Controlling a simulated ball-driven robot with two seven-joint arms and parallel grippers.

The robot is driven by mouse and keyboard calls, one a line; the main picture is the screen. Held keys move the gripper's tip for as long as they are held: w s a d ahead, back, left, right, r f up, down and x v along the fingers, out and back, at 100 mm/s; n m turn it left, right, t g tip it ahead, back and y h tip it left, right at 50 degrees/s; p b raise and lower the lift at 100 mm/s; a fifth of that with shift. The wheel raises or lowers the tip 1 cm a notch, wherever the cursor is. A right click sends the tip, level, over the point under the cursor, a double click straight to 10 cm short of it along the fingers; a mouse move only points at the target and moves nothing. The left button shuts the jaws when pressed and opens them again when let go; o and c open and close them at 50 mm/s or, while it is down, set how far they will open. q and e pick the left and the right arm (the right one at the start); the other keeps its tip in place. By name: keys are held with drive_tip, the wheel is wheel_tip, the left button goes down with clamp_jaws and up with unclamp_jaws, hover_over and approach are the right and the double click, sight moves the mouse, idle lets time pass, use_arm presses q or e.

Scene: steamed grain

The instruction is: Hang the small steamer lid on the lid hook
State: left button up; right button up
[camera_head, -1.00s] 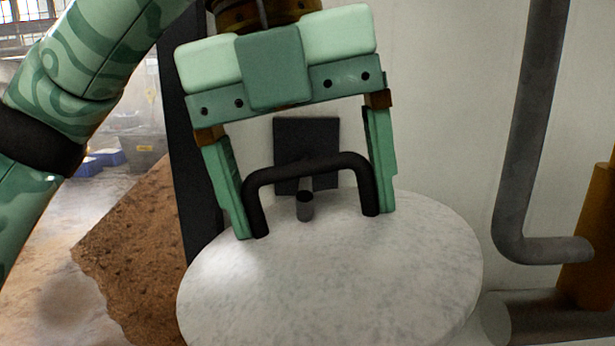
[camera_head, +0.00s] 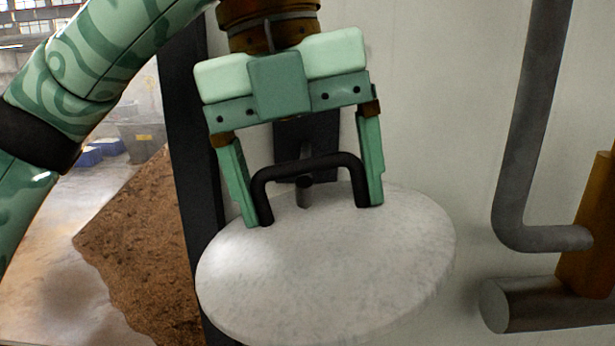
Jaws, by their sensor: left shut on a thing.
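The small steamer lid (camera_head: 330,270) is a round, pale marbled disc with a black arched handle (camera_head: 310,163). My left gripper (camera_head: 312,210) is shut on the handle, one finger against each side of it. The lid is held tilted, its top face toward me. The lid hook (camera_head: 304,190) is a dark peg on a dark plate (camera_head: 292,134) on the wall. Its end shows through the handle's opening; I cannot tell whether the handle touches it. The gripper partly hides the plate. My right gripper is not in view.
A grey bent pipe (camera_head: 515,150) and a thick horizontal cylinder (camera_head: 540,305) with an orange-brown post (camera_head: 590,235) stand on the right. A brown rough slab (camera_head: 140,255) and a dark upright post (camera_head: 190,170) are on the left. Pale wall (camera_head: 430,100) lies behind.

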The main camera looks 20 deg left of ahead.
use_arm(q)
drive_tip(key=o, duration=1.8)
drive_tip(key=shift+v, duration=8.25)
